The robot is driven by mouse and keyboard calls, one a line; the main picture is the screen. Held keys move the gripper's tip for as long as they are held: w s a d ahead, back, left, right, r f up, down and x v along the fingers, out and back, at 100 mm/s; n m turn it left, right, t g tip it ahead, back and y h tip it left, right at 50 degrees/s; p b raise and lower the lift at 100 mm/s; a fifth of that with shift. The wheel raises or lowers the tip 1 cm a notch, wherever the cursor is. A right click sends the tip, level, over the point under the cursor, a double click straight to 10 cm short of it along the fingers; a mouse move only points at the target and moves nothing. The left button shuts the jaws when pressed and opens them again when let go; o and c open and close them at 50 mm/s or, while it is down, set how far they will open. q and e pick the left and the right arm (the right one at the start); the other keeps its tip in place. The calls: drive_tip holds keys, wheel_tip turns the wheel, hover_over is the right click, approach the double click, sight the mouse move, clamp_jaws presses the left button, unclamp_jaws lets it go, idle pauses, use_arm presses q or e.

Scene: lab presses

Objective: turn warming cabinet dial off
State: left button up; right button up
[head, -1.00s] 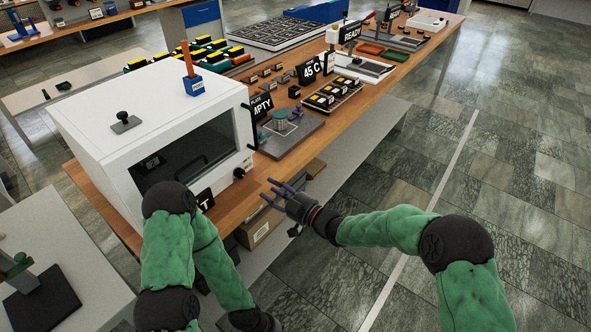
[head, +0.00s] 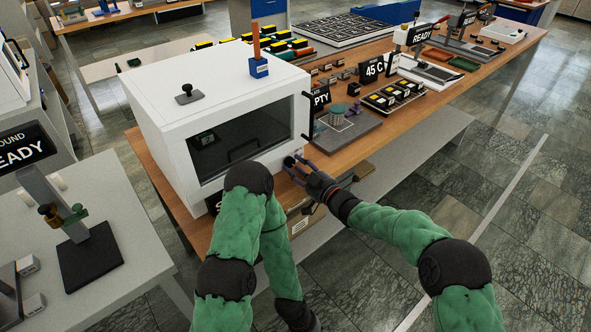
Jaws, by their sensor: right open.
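The dial's pointer is too small to read. My left arm bends in front of the cabinet's lower front, and its gripper is below the picture.
A blue block with an orange stick (head: 259,66) and a black knob (head: 187,94) sit on the cabinet top. A plate with a greenish cylinder (head: 338,118) stands right of the cabinet on the wooden bench (head: 377,129). A grey table (head: 135,287) is at left.

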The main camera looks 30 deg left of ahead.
drive_tip(key=shift+w+a, duration=0.2)
drive_tip(key=shift+a, duration=0.4)
drive_tip(key=shift+r, duration=0.1)
clamp_jaws()
drive_tip(key=shift+r+n, duration=0.15)
drive_tip(key=shift+n, duration=0.35)
drive_tip(key=shift+r+n, duration=0.1)
drive_tip(key=shift+n, duration=2.9)
